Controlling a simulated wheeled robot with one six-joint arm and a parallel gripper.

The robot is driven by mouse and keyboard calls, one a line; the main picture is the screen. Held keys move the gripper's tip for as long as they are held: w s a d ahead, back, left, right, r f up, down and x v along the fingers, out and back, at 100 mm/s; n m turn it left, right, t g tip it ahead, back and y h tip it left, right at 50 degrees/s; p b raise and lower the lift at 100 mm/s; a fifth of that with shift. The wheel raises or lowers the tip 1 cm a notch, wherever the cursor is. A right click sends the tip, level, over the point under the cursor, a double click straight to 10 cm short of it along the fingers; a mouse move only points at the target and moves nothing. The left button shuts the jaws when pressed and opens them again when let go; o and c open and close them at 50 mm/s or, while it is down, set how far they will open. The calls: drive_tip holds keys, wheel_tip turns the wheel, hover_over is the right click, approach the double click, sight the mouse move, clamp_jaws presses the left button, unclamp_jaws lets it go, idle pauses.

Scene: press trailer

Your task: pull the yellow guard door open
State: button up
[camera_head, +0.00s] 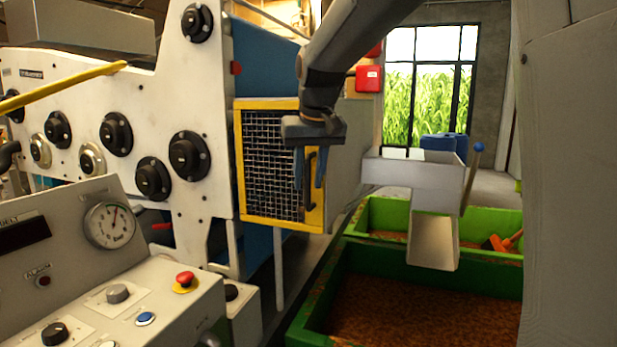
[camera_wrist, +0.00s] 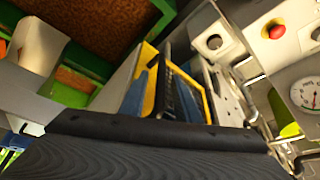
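The yellow guard door (camera_head: 270,222) has a yellow frame around wire mesh and sits closed against the front of a grey box on the machine. Its black vertical handle (camera_head: 308,186) is on the right side of the frame. My gripper (camera_head: 310,178) points down in front of the door's right side, its two bluish fingers apart, with the handle showing between them. In the wrist view, the dark handle (camera_wrist: 164,88) and the yellow frame (camera_wrist: 149,92) lie just ahead of the gripper body. I cannot tell whether a finger touches the handle.
A control panel with a red button (camera_head: 185,279) and gauge (camera_head: 110,225) stands at lower left. Green bins (camera_head: 400,287) of brown grain and a grey chute (camera_head: 433,240) are at right. A red box (camera_head: 368,78) is on the wall behind.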

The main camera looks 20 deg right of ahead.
drive_tip(key=shift+w+f, duration=0.15)
drive_tip(key=shift+f, duration=0.2)
clamp_jaws()
